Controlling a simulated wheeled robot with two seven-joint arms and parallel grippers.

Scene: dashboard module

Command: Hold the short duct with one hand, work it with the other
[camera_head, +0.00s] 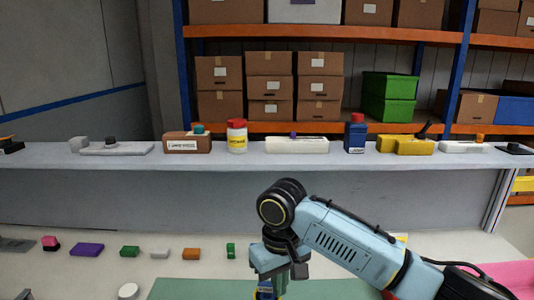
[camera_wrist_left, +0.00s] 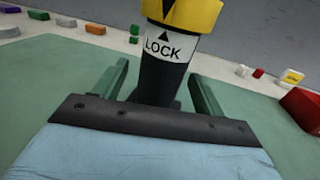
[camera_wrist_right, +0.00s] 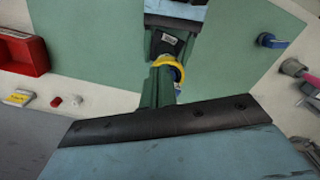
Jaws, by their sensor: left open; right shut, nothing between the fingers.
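The short duct (camera_wrist_left: 160,75) is a black body with a white LOCK label and a yellow collar at its top in the left wrist view. My left gripper (camera_wrist_left: 160,88) is open, with one green finger on each side of the duct's black body and visible gaps. In the right wrist view the yellow collar (camera_wrist_right: 172,66) is beside the fingertips of my right gripper (camera_wrist_right: 162,82). That gripper is shut and empty; whether it touches the collar I cannot tell. In the head view my right gripper (camera_head: 270,281) is low in the middle and hides most of the duct.
A green mat (camera_wrist_right: 90,45) covers the work table. A blue-handled part (camera_wrist_right: 272,41) lies on it, and a red bin (camera_wrist_right: 22,52) stands beside it. Small colored blocks (camera_head: 130,251) line the table's back left. A grey shelf (camera_head: 340,158) with several devices runs behind.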

